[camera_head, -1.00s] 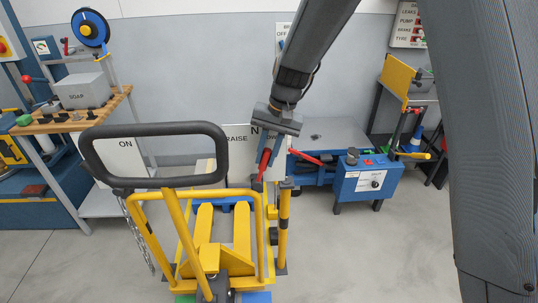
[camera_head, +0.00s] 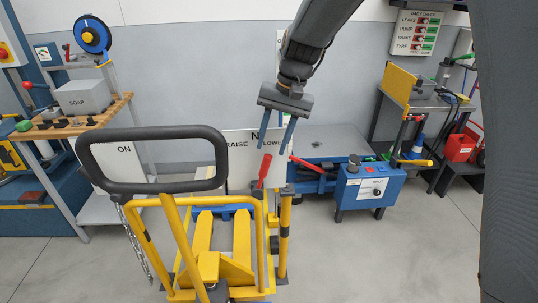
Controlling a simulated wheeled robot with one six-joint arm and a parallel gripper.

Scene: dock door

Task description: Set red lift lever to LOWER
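The red lift lever (camera_head: 264,170) stands on the yellow pallet truck (camera_head: 203,268), its top leaning a little to the right.
The truck's black handle loop (camera_head: 152,132) stands in front at left. A blue lift table (camera_head: 368,186) with its own red lever (camera_head: 306,164) is to the right. A workbench (camera_head: 66,125) stands at left. A red can (camera_head: 460,148) is at far right. Floor at front right is clear.

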